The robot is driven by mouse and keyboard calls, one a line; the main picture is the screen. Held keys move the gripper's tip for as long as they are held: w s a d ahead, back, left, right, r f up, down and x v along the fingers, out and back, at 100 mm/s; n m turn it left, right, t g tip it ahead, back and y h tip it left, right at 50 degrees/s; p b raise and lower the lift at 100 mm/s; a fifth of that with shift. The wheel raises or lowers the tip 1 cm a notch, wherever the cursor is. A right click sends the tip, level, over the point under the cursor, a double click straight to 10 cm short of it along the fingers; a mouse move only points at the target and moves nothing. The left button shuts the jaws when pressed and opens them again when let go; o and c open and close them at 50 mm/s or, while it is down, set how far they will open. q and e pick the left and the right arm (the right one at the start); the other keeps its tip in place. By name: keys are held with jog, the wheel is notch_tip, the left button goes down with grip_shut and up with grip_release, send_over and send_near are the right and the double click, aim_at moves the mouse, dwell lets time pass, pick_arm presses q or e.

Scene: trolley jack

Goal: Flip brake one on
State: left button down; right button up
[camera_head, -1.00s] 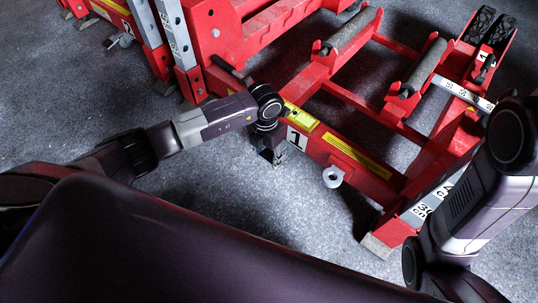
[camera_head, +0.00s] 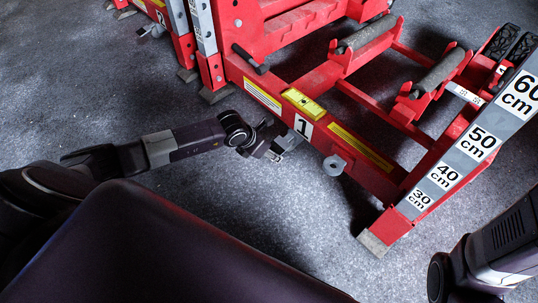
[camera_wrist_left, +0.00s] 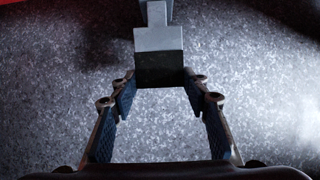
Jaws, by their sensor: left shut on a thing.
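Brake one is a grey metal lever (camera_head: 290,142) at the side of the red jack frame (camera_head: 365,170), just below the white label "1" (camera_head: 303,126). My left gripper (camera_head: 268,151) is beside the frame, at the lever's outer end. In the left wrist view the lever shows as a grey block (camera_wrist_left: 158,40) with a dark end face. My left fingertips (camera_wrist_left: 158,80) are shut on that end, one on each side. My right arm enters at the lower right, and its gripper is out of view.
A round grey knob (camera_head: 334,166) sticks out of the frame right of the lever. A tilted height scale (camera_head: 476,143) rises at the right. A second unit with label "2" (camera_head: 160,17) stands at the upper left. The grey floor in front is clear.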

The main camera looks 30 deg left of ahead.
dwell(0.4)
pick_arm(q)
jog(key=c, duration=1.1)
grip_release()
jog(key=v, duration=1.2)
jog(key=shift+f, duration=0.1)
jog(key=shift+s+f, duration=0.1)
jog(key=shift+s, duration=0.05)
